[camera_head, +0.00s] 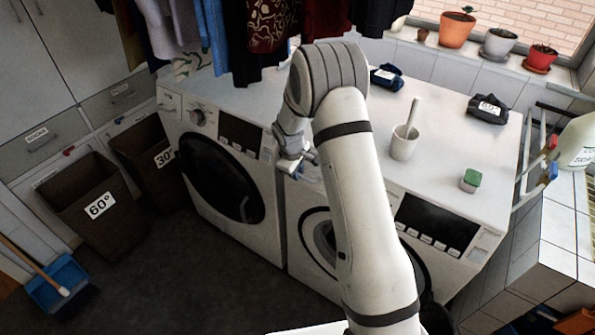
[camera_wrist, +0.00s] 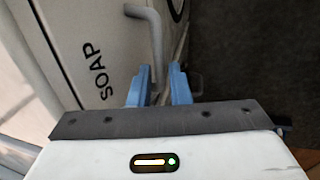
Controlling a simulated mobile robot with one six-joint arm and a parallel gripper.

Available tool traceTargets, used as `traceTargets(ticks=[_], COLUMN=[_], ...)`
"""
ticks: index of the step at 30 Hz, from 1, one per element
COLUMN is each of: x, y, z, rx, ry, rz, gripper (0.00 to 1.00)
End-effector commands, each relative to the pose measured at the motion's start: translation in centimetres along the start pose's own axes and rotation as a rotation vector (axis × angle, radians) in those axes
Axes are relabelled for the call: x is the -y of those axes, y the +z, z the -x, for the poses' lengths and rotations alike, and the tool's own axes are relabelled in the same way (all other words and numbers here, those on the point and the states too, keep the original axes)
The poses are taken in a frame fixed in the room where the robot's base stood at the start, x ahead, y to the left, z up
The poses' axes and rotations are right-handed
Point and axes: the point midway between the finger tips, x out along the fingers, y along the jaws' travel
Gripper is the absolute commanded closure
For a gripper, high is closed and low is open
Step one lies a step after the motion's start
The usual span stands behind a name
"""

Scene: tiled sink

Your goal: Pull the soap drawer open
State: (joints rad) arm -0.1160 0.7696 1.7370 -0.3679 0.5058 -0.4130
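The white soap drawer (camera_wrist: 70,30), marked "SOAP", fills the upper left of the wrist view. Its grey bent bar handle (camera_wrist: 153,40) stands out from it and runs down towards my fingertips. My gripper (camera_wrist: 160,75) has two blue fingers a short way apart. The handle's lower end appears to lie between them, nearer the left finger, with a narrow gap to the right one. Contact cannot be made out. In the head view my gripper (camera_head: 297,170) is at the upper left front of the right washing machine (camera_head: 300,235); my arm and gripper largely cover the drawer there.
A second washing machine (camera_head: 225,185) stands to the left. Clothes (camera_head: 265,30) hang above. Baskets (camera_head: 95,205) stand left.

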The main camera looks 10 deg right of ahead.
Motion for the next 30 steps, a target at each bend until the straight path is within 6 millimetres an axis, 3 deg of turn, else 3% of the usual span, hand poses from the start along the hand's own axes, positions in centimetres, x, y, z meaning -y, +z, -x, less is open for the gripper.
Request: traceTargets(ticks=[6,21,26,30], x=[0.0,0.2,1.6,4.0], y=[0.0,0.0,-0.1,-0.1], z=[0.0,0.0,0.1,0.5], rx=[0.000,0.001,0.000,0.000], ry=[0.000,0.000,0.000,0.000], rz=[0.000,0.000,0.003,0.004], gripper=[1.00,1.00,1.00,1.00])
